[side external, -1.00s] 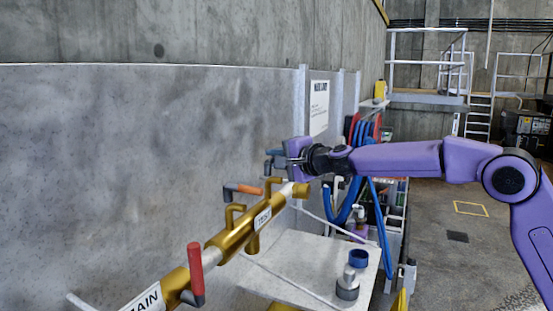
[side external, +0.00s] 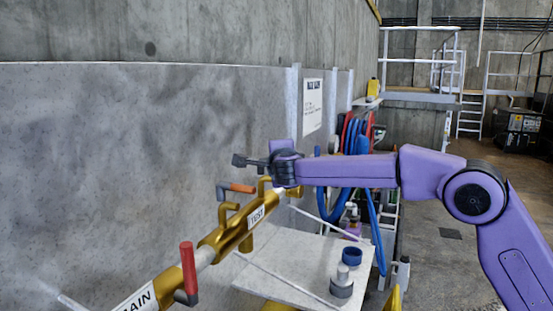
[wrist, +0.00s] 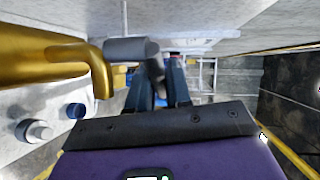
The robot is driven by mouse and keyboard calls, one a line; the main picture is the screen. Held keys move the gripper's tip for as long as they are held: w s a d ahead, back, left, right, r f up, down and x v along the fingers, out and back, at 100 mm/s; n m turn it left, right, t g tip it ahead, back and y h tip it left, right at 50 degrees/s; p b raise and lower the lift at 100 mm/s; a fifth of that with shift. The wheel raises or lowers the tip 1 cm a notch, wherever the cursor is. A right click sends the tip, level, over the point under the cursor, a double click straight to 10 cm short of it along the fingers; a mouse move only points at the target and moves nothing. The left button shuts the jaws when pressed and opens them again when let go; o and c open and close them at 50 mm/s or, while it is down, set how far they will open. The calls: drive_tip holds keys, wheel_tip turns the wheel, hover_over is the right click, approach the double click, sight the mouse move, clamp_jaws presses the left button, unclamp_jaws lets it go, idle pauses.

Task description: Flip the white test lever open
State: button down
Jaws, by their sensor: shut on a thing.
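My gripper (side external: 242,160) reaches left over the gold pipe (side external: 236,232) that carries the TEST label, with its fingers toward the concrete wall. In the wrist view my gripper (wrist: 163,76) has its two dark blue fingers close together, shut on a pale grey-white lever taken as the test lever (wrist: 155,66). The lever joins a grey round hub (wrist: 128,50) beside a bent gold pipe end (wrist: 100,72). The fingers hide part of the lever. In the side view I cannot make the lever out clearly at the fingertips.
An orange-handled lever (side external: 240,188) sits just below my gripper, and a red lever (side external: 188,268) stands upright near the MAIN label. A pale table (side external: 285,265) holds a blue ring (side external: 352,256) and a grey fitting (side external: 342,284). Blue hoses (side external: 372,225) hang behind my arm.

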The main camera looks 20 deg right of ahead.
drive_tip(key=shift+s+m+g+h, duration=0.25)
drive_tip(key=shift+m+g+h, duration=0.25)
drive_tip(key=shift+h, duration=0.4)
drive_tip(key=c, duration=1.1)
unclamp_jaws()
drive_tip(key=v, duration=1.7)
drive_tip(key=shift+s+f, duration=0.15)
drive_tip(key=shift+s, duration=0.1)
